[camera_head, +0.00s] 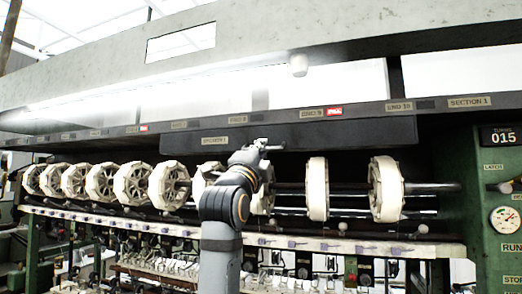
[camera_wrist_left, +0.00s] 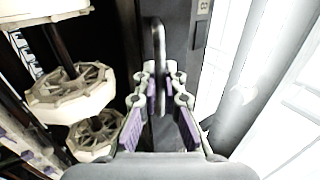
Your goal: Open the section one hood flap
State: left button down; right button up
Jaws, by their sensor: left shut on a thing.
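The section one hood flap (camera_head: 345,134) is a long dark panel under the hood beam, with a small label at its left part. It hangs about upright above the row of reels. My left gripper (camera_head: 262,146) is raised to the lower edge of the flap, in front of it. In the left wrist view the left gripper (camera_wrist_left: 158,85) is shut on a dark bar handle (camera_wrist_left: 158,38) that stands out from the flap (camera_wrist_left: 180,60). The arm hides part of the reels behind it. My right gripper is in neither view.
White reels (camera_head: 317,188) sit on a shaft below the flap, close to my arm. A pale rail (camera_head: 350,247) with small fittings runs below them. A green end cabinet (camera_head: 495,220) with a gauge (camera_head: 505,219) stands at the right. A lamp (camera_head: 298,64) hangs above.

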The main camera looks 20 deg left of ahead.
aim_at(257, 134)
pick_arm(q)
jog(key=shift+s+r+p, duration=0.3)
jog(key=shift+s+r, duration=1.15)
jog(key=shift+r, duration=0.1)
notch_tip(257, 134, up, 6)
jog(key=p, duration=0.3)
jog(key=shift+s+r, duration=0.25)
jog(key=shift+s, duration=0.05)
jog(key=c, duration=1.6)
grip_release()
jog(key=shift+c, duration=0.2)
jog(key=shift+o, duration=0.4)
jog(key=shift+s, duration=0.15)
